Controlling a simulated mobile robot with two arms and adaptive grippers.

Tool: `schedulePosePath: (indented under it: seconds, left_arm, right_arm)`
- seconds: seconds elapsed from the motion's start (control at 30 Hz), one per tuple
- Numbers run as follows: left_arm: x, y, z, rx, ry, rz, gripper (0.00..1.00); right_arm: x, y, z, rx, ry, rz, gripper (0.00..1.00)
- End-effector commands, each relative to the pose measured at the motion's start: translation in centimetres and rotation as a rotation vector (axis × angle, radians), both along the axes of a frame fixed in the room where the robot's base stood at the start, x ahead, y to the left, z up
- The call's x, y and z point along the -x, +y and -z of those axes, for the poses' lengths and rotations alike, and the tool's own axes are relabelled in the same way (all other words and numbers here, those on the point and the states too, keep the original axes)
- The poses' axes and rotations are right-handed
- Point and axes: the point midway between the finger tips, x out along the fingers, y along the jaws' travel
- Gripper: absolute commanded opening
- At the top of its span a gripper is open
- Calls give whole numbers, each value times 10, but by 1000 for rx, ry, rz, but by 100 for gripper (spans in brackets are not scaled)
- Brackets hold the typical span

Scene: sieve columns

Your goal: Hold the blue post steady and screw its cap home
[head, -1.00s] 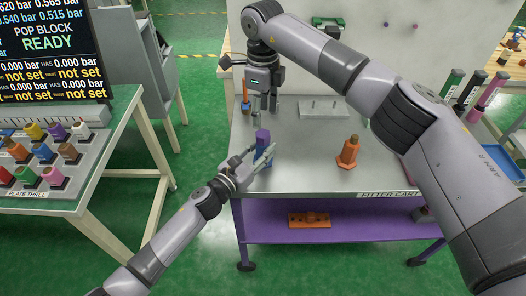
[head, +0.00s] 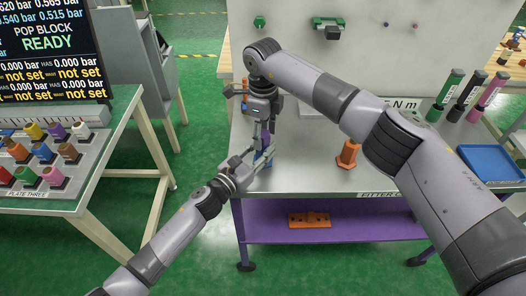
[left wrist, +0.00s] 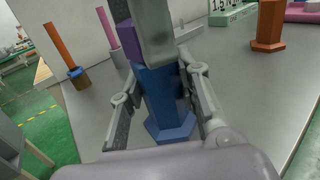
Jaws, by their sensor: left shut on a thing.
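The blue post (left wrist: 165,95) stands upright on its hexagonal foot on the metal bench in the left wrist view. My left gripper (head: 266,158) is shut on the blue post, a finger on either side. It also shows in the left wrist view (left wrist: 163,97). The purple cap (left wrist: 130,42) is on top of the post, partly hidden by a finger of my right gripper (head: 265,136). My right gripper points down from above with its fingers around the cap. Whether they are closed on it I cannot tell.
An orange post (head: 347,154) stands on the cart top to the right. A blue tray (head: 490,163) and several dark-topped cylinders (head: 448,95) are farther right. An orange rod (left wrist: 57,45) and a pink rod (left wrist: 106,25) stand behind the post in the left wrist view.

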Motion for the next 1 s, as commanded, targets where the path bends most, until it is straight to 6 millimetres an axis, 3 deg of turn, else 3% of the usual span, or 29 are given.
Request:
schedulePosePath:
  seconds: [0.7,0.87,0.9,1.0]
  left_arm:
    - [0,0,0,0,0,0,0]
    - [0,0,0,0,0,1,0]
    - [0,0,0,0,0,1,0]
    - [0,0,0,0,0,1,0]
  right_arm:
    - [-1,-1,0,1,-2,1,0]
    - [-1,-1,0,1,-2,2,0]
    - [-1,-1,0,1,-2,2,35]
    - [-1,-1,0,1,-2,2,42]
